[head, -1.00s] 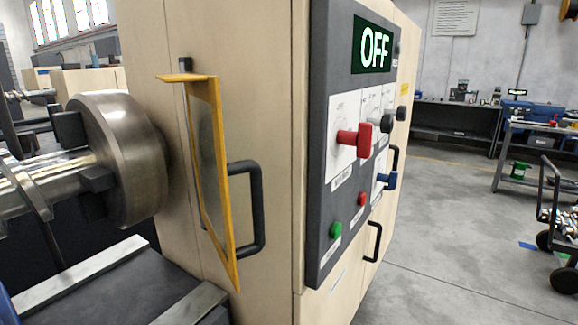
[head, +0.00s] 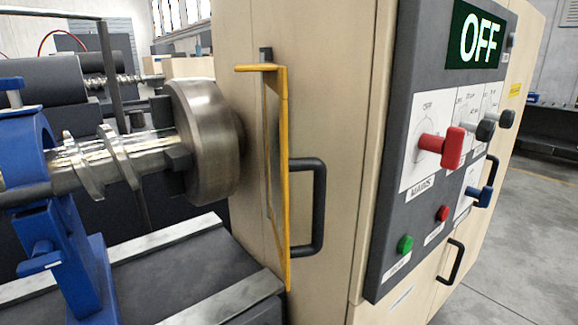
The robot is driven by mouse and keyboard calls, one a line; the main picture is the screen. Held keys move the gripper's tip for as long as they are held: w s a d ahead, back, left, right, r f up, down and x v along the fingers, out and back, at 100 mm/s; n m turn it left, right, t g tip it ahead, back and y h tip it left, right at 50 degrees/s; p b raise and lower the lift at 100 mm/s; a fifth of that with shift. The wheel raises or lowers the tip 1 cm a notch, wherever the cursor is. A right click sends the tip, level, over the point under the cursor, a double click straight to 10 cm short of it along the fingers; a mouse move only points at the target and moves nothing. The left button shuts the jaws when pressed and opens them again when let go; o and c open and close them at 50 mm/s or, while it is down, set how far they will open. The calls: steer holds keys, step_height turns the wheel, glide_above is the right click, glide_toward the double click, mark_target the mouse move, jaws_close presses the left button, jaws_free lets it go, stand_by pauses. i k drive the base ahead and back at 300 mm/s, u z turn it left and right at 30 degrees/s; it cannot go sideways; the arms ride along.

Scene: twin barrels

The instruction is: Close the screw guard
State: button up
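The screw guard (head: 285,170) is a yellow-framed panel at the front face of the beige machine cabinet, seen nearly edge-on in the head view. It stands out from the cabinet to the right of the chuck, with a short yellow top flange pointing left. A black handle (head: 319,205) is on its right side. The steel chuck (head: 208,135) holds a screw shaft (head: 100,165), which is uncovered in this view. My gripper is not in view.
A dark control panel (head: 400,240) with an OFF display (head: 478,38), knobs and buttons is right of the guard. A blue support (head: 70,240) stands at the left on the lathe bed (head: 160,265). Grey floor (head: 515,230) is open at the far right.

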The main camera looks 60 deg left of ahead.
mark_target(276, 92)
steer(key=i, duration=3.8)
steer(key=u, duration=4.6)
